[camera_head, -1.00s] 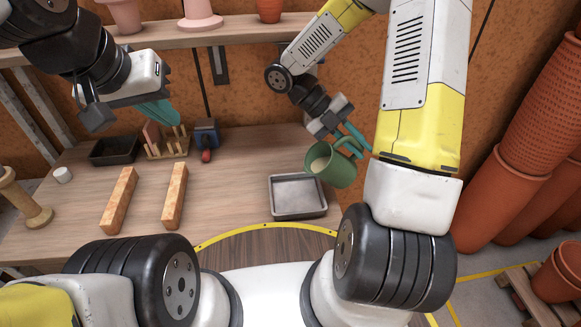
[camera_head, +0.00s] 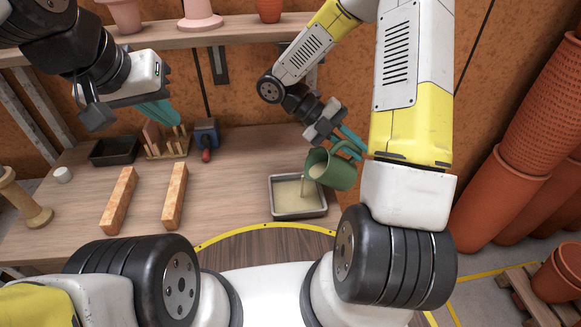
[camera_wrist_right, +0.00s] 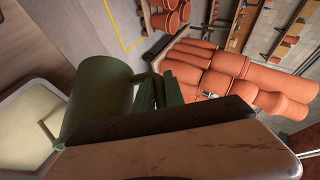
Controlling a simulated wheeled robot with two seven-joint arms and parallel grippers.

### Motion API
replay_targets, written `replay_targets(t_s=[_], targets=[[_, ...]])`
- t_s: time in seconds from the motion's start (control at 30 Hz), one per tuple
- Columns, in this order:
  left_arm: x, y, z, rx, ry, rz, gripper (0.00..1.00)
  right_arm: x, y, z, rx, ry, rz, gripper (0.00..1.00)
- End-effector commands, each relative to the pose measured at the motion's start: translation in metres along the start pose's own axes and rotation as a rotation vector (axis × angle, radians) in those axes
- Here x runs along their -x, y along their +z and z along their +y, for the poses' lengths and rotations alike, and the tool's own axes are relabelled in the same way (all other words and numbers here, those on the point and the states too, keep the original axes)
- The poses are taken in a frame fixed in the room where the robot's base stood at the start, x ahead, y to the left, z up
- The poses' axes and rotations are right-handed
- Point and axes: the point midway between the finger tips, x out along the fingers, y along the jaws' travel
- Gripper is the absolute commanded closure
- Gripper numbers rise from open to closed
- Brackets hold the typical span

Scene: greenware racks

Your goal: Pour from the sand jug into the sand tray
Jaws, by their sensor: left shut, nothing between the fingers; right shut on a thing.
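The green sand jug (camera_head: 336,171) is tilted to the left above the right part of the sand tray, with pale sand inside its mouth. A thin stream of sand (camera_head: 301,186) falls from its lip into the grey sand tray (camera_head: 326,211), whose floor is covered with pale sand. My right gripper (camera_head: 350,142) is shut on the jug's handle. In the right wrist view the jug (camera_wrist_right: 100,100) is at left centre, with the sand-filled tray (camera_wrist_right: 8,101) beyond it. My left gripper (camera_head: 160,113) is shut and empty, raised above the back left of the table.
Two tan bars (camera_head: 119,200) lie on the table (camera_head: 235,180) at left. A black tray (camera_head: 115,151), a wooden rack (camera_head: 168,148) and a blue tool (camera_head: 206,137) stand at the back. A spool (camera_head: 25,205) is far left. Terracotta pots (camera_head: 500,190) stack at right.

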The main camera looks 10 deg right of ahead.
Motion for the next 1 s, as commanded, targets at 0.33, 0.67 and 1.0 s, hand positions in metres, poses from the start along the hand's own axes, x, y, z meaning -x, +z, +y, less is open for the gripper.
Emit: replay_targets(t_s=[0.33,0.67,1.0], targets=[[0.0,0.0,0.0,0.0,0.0,0.0,1.0,0.0001,0.0,0.0013,-0.009,-0.017,0.0,1.0],[0.0,0.0,0.0,0.0,0.0,0.0,1.0,0.0,-0.0001,0.0024,-0.02,-0.036,0.001,1.0],[0.0,0.0,0.0,0.0,0.0,0.0,1.0,0.0019,-0.001,0.0022,-0.032,-0.055,0.0,1.0]])
